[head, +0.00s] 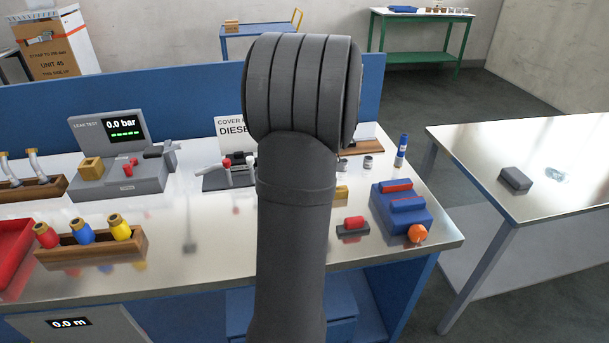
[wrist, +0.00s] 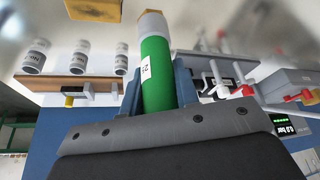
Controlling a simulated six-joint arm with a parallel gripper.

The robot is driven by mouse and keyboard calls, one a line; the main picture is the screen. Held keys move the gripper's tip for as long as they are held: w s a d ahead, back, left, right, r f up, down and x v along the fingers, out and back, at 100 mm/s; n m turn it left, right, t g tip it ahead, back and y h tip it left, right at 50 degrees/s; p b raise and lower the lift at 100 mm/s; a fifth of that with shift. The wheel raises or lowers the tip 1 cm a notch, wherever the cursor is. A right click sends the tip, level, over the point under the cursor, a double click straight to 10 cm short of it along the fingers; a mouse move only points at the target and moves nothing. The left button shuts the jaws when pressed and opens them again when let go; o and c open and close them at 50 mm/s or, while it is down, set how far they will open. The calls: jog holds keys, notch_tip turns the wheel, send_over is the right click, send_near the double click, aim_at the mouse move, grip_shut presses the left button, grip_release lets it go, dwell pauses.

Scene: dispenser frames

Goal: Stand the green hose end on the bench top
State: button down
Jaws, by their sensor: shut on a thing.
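The green hose end (wrist: 155,75) is a green cylinder with a white label, a grey collar and a brass-coloured tip. In the wrist view, my gripper (wrist: 158,88) has its two blue fingers closed on the green body from either side. The tip points away from the gripper; the lower end is hidden behind the gripper body. In the head view, my own arm covers the middle, and neither the gripper nor the green hose end shows. The bench top (head: 200,278) is shiny metal, with bare surface left of my arm. I cannot tell the hose end's height above it.
A wooden rack (head: 92,252) holds red, blue and yellow hose ends at the left, beside a red tray (head: 14,250). The leak tester (head: 122,178) stands behind. A blue block with red parts (head: 401,207) and a blue-and-white bottle (head: 401,150) stand at the right.

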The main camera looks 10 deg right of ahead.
jog(key=shift+s+a+x, duration=0.1)
jog(key=shift+s+x, duration=0.05)
jog(key=shift+x, duration=1.2)
jog(key=shift+s+a+x, duration=0.1)
jog(key=shift+a+x, duration=0.05)
jog(key=shift+x, duration=1.2)
jog(key=shift+f, duration=0.25)
jog(key=c, duration=1.1)
grip_release()
jog(key=v, duration=1.2)
jog(key=shift+r, duration=0.15)
